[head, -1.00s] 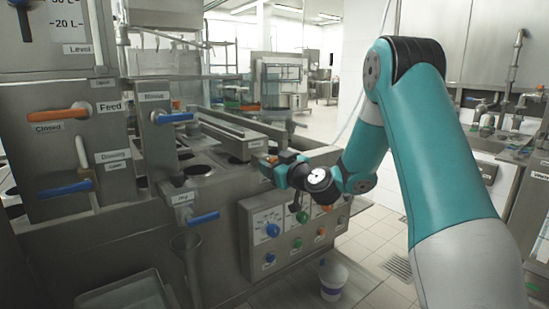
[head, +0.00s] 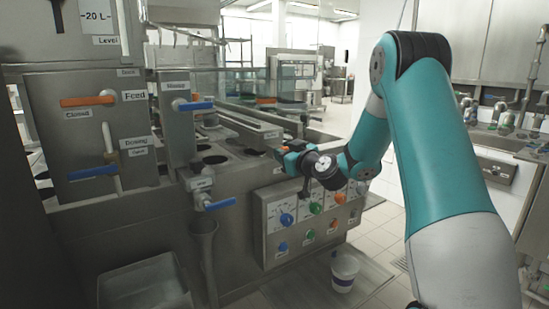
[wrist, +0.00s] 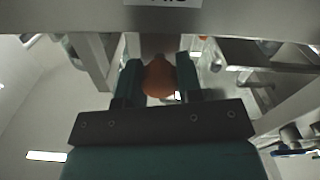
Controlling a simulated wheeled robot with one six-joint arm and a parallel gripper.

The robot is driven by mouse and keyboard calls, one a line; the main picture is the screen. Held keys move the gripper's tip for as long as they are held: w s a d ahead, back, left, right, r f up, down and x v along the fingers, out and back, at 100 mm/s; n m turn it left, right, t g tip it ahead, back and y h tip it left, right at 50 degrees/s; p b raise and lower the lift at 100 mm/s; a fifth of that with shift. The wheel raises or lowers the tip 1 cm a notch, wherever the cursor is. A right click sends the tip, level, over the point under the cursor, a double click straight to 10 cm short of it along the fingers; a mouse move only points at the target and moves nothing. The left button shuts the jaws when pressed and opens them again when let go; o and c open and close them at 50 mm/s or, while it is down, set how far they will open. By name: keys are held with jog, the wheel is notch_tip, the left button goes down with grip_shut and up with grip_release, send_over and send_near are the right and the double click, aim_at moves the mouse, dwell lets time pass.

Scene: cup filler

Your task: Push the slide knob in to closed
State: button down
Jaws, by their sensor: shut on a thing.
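An orange knob (wrist: 158,80) sits between the two fingers of my gripper (wrist: 158,82) in the wrist view. My gripper is shut on it, with a teal finger on each side. In the head view my gripper (head: 287,158) is at the front edge of the machine's top, above the dial panel, and a small bit of orange shows at its fingers. The knob's stem and how far the slide sticks out are mostly hidden by my gripper and wrist.
Below my gripper is a panel (head: 270,239) with several dials and buttons. To its left are blue-handled valves (head: 218,204) and the orange feed lever (head: 88,101). A white cup (head: 344,268) stands low in front of the panel. Open floor lies to the right.

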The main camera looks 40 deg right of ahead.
jog(key=shift+w+r, duration=0.1)
jog(key=c, duration=0.8)
grip_release()
jog(key=shift+w, duration=0.1)
jog(key=shift+s+f, duration=0.2)
jog(key=shift+s, duration=0.3)
jog(key=s+b, duration=0.3)
jog(key=s, duration=0.2)
jog(key=s+b, duration=0.3)
jog(key=s, duration=0.3)
jog(key=s+a+b, duration=0.1)
jog(key=s+b, duration=0.1)
jog(key=s, duration=0.3)
jog(key=shift+s+r+b, duration=0.1)
jog(key=shift+s+b, duration=0.1)
jog(key=shift+b, duration=0.2)
